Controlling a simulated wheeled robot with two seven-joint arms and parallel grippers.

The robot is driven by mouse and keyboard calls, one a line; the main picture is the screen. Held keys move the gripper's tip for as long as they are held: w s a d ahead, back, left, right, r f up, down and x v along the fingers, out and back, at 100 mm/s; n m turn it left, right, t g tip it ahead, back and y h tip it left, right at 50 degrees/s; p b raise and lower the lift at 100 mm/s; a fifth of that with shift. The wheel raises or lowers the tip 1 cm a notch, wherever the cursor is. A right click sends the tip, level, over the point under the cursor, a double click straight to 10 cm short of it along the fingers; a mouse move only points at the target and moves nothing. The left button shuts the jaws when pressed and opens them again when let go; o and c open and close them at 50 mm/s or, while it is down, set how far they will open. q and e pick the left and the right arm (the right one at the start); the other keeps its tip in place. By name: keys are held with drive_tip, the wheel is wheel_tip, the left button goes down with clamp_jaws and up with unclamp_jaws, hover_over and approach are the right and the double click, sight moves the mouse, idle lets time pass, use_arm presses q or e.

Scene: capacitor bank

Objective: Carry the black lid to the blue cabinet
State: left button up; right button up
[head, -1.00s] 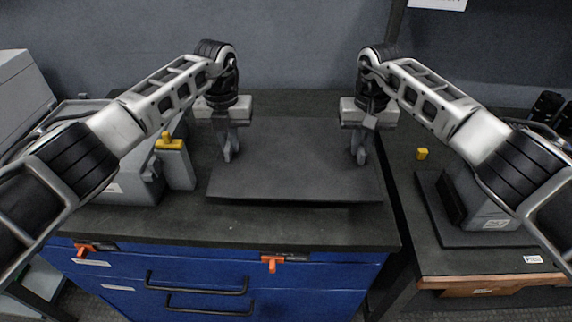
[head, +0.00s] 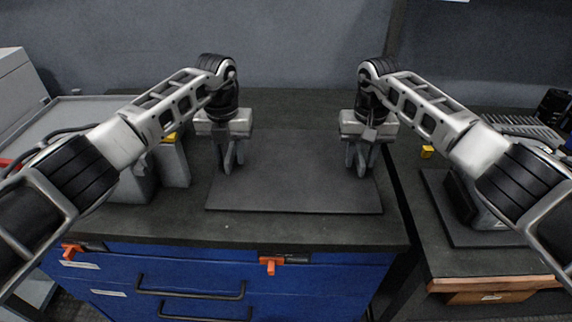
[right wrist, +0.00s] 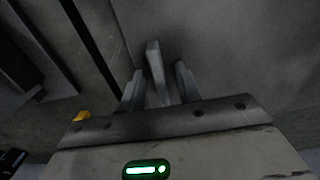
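The black lid (head: 290,190) is a flat dark plate lying on the dark top of the blue cabinet (head: 215,268), in the middle of the head view. Two grey upright handles stand on it, one near each side. My left gripper (head: 231,160) is above the lid's left side, its fingers apart around the left handle (head: 227,162). My right gripper (head: 363,160) is above the right side, its fingers apart around the right handle (head: 361,163). In the right wrist view, the right handle (right wrist: 157,72) stands between the spread fingers, with gaps visible.
Grey boxes with a yellow piece stand at the cabinet top's left (head: 172,165). A second bench (head: 450,262) stands to the right across a narrow gap, bearing a grey device and a small yellow block (head: 427,151). The cabinet top's front strip is clear.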

drive_tip(key=shift+r, duration=0.2)
use_arm(q)
wheel_tip(320, 180, up, 12)
use_arm(e)
wheel_tip(320, 180, up, 12)
drive_tip(key=shift+f, duration=0.15)
idle(0.6)
idle(0.3)
